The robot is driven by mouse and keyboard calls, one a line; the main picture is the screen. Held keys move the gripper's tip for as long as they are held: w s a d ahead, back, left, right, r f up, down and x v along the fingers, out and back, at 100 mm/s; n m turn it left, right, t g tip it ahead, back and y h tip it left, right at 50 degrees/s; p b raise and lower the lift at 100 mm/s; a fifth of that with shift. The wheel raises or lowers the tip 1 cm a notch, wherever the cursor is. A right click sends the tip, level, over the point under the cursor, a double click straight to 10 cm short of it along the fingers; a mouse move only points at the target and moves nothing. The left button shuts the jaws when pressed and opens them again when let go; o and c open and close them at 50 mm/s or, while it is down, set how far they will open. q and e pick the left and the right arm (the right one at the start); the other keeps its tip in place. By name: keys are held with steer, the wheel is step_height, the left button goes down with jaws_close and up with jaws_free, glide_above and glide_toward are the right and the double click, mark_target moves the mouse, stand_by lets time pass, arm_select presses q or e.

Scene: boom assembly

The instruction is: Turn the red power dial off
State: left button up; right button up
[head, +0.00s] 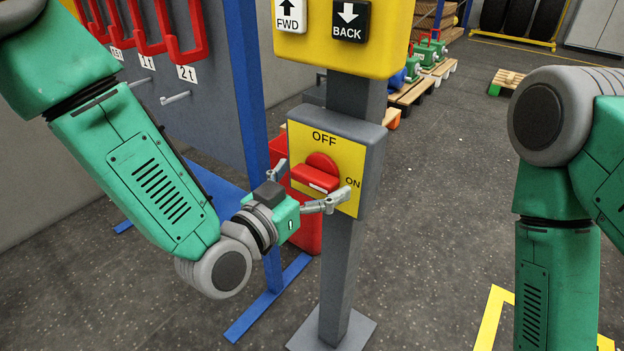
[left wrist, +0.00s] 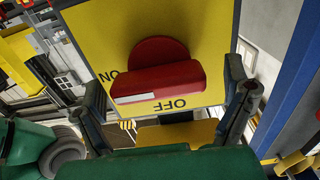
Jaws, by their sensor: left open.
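The red power dial (head: 318,175) sits on a yellow panel (head: 350,196) marked OFF at the top and ON at the right. Its raised handle lies nearly level, with the white mark at the ON end. The dial also shows in the left wrist view (left wrist: 158,75), upside down. My left gripper (head: 312,184) is open in front of the dial, with one finger on each side of the handle. In the left wrist view its fingers (left wrist: 165,98) stand wide apart, clear of the handle. My right arm shows at the right, but its gripper is out of view.
The panel is on a grey post (head: 340,265) with a floor plate. Above it is a yellow box (head: 340,50) with FWD and BACK buttons. A blue frame post (head: 245,90) and a red bin (head: 306,228) stand close behind my left gripper.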

arm_select(q)
steer(key=shift+d, duration=0.2)
steer(key=c, duration=1.1)
steer(key=shift+n, duration=0.3)
steer(key=n+p, duration=0.1)
steer(key=n, duration=0.2)
steer(key=shift+a+r, duration=0.1)
steer(key=shift+r, duration=0.05)
steer(key=n+p, duration=0.1)
steer(key=n, duration=0.5)
steer(key=shift+p, duration=0.35)
steer(key=n, duration=0.4)
steer(key=shift+w+a, duration=0.1)
steer(key=shift+n, duration=2.4)
